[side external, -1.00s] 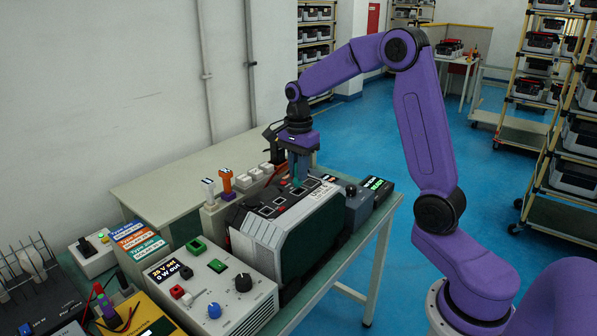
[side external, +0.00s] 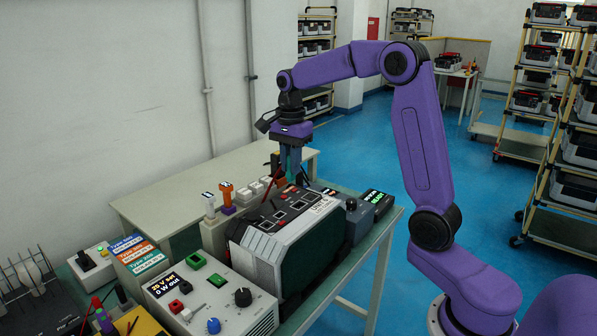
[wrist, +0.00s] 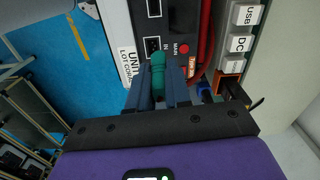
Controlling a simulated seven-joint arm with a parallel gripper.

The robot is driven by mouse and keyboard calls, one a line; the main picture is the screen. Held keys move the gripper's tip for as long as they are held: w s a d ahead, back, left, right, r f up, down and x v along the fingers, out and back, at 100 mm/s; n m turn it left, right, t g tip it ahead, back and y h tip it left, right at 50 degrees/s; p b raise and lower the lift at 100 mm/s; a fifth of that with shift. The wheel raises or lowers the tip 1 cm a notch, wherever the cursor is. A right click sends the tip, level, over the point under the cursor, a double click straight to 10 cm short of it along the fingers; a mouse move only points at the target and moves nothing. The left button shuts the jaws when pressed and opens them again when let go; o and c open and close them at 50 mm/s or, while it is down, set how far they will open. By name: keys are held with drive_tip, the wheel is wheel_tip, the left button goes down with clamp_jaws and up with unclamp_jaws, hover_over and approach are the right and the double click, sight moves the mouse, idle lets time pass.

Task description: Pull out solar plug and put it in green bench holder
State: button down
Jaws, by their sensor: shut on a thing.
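My gripper (side external: 290,160) is shut on a green plug (wrist: 158,70). In the wrist view the plug stands between the two blue-grey fingers (wrist: 158,92). In the side view the gripper is above the far end of the black-topped unit (side external: 290,208), apart from its top. Whether a cable hangs from the plug is hidden. A green block (side external: 195,246), which looks like the green holder, sits at the back corner of the light grey power supply box (side external: 240,305), nearer the camera and left of the unit.
White blocks labelled USB and DC (wrist: 242,42) and a red cable (wrist: 205,40) lie beside the unit's panel. A dark meter (side external: 376,200) stands at right.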

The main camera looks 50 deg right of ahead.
drive_tip(key=w+a+n, duration=0.6)
drive_tip(key=a+n, duration=0.2)
drive_tip(key=a, duration=0.4)
drive_tip(key=w+a+n, duration=0.6)
drive_tip(key=a+n, duration=0.3)
drive_tip(key=a, duration=0.3)
wheel_tip(320, 180, down, 9)
drive_tip(key=shift+d, duration=0.15)
drive_tip(key=shift+f, duration=2.85)
